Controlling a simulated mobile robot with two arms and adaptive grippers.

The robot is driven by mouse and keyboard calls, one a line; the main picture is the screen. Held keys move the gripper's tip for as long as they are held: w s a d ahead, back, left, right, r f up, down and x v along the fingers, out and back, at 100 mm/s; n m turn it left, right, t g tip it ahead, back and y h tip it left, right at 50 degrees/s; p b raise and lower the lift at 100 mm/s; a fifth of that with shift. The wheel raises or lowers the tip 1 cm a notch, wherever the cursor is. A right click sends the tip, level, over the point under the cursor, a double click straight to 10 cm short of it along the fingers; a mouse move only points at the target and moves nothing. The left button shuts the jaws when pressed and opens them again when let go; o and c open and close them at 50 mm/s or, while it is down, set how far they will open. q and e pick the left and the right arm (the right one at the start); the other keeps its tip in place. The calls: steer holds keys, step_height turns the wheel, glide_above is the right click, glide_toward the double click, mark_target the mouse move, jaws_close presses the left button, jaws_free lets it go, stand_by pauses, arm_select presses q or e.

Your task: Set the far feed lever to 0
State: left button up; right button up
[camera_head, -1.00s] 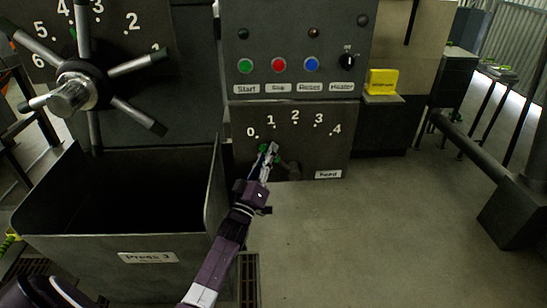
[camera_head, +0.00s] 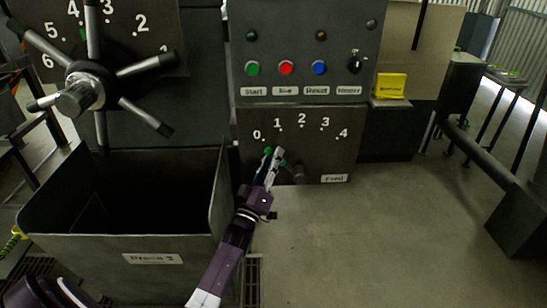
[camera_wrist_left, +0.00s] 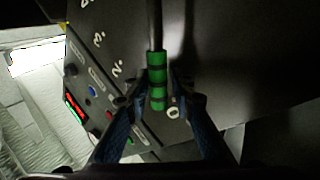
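The feed lever's green grip (camera_head: 282,162) shows on the dark feed panel (camera_head: 310,150), partly hidden by my left gripper (camera_head: 272,158). Its round hub (camera_head: 299,173) is to the right of the gripper. The lever leans up and left from the hub, toward the low end of the scale, near 0 and 1. In the left wrist view the green-and-black banded grip (camera_wrist_left: 157,78) lies between the two fingers (camera_wrist_left: 159,88), close to the white 0. Narrow gaps seem to show on both sides, so the fingers look open around it. My right gripper is not in view.
Above is a panel with Start, Stop and Reset buttons and a heater knob (camera_head: 354,66). A metal bin (camera_head: 75,250) labelled Press 3 stands left of my gripper. A large spoked wheel (camera_head: 88,88) is at upper left. The floor to the right is open.

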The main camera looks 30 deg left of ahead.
arm_select(q)
steer(key=a+v, duration=0.1)
steer(key=v, duration=0.6)
steer(key=shift+d, duration=0.45)
steer(key=shift+s, duration=0.1)
steer(key=s+d+f+m+g+h, duration=0.1)
steer(key=s+d+f+m+g, duration=0.2)
steer(key=f, duration=1)
steer(key=s+d+f+g+h, duration=0.1)
steer(key=s+d+f+g, duration=0.25)
steer(key=f, duration=0.85)
steer(key=s+d+f+m+g+h, duration=0.15)
steer(key=s+f+g, duration=0.3)
steer(key=f, duration=0.85)
steer(key=s+d+f+m+g, duration=0.2)
steer(key=s+f+g, duration=0.1)
steer(key=s+f, duration=0.6)
steer(key=s+d+f+m+g, duration=0.2)
steer(key=s+f, duration=0.4)
steer(key=s, duration=0.5)
steer(key=s+f+m+g, duration=0.2)
steer(key=s+f, duration=0.1)
steer(key=s, duration=0.7)
steer(key=s+d+f+m+g, duration=0.1)
steer(key=s+f+g, duration=0.2)
steer(key=s, duration=0.7)
steer(key=shift+d+f+m, duration=0.3)
steer(key=shift+m, duration=0.05)
